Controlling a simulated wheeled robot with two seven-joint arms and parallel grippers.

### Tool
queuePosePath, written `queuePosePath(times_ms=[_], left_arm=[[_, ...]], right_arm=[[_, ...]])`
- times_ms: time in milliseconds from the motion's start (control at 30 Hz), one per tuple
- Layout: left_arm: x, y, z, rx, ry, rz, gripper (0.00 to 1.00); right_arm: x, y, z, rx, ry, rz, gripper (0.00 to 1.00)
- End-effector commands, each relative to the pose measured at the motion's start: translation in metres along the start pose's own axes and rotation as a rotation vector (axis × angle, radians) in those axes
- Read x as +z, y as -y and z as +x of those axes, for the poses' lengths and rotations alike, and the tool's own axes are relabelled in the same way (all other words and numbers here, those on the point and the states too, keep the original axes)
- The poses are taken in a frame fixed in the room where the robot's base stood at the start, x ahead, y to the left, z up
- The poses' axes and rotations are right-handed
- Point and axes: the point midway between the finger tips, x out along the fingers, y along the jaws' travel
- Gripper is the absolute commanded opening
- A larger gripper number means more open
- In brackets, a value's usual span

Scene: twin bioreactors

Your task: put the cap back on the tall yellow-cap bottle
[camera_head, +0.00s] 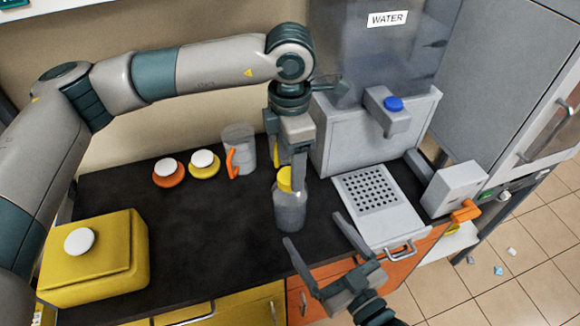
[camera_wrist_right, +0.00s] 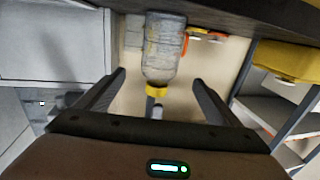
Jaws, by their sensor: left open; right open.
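The tall bottle (camera_head: 290,211) is grey and see-through and stands upright on the black worktop. Its yellow cap (camera_head: 285,179) sits at the bottle's mouth; I cannot tell whether it is fully seated. My left gripper (camera_head: 290,168) points down right at the cap, open, with one finger along the cap's right side. The other finger is mostly hidden. My right gripper (camera_head: 313,228) is open and empty, in front of the bottle near the worktop's front edge. The right wrist view shows the bottle (camera_wrist_right: 163,45) and cap (camera_wrist_right: 156,90) between and beyond its open fingers.
A water dispenser (camera_head: 385,125) with a perforated tray (camera_head: 372,193) stands to the right. Orange (camera_head: 168,175) and yellow (camera_head: 204,168) lidded items and a jug with an orange handle (camera_head: 239,150) stand behind left. A yellow box (camera_head: 95,260) is at front left.

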Motion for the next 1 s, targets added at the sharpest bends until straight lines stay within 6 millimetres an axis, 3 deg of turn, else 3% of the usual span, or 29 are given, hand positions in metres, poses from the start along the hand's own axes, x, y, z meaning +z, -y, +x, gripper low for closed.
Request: queuePosePath(times_ms=[233, 1000], left_arm=[[0.000, 0.000, 0.005, 0.000, 0.000, 0.000, 0.61], [0.004, -0.002, 0.000, 0.006, 0.014, -0.001, 0.61]], right_arm=[[0.000, 0.000, -0.017, 0.000, 0.001, 0.000, 0.87], [0.000, -0.005, -0.015, 0.004, 0.001, -0.007, 0.87]])
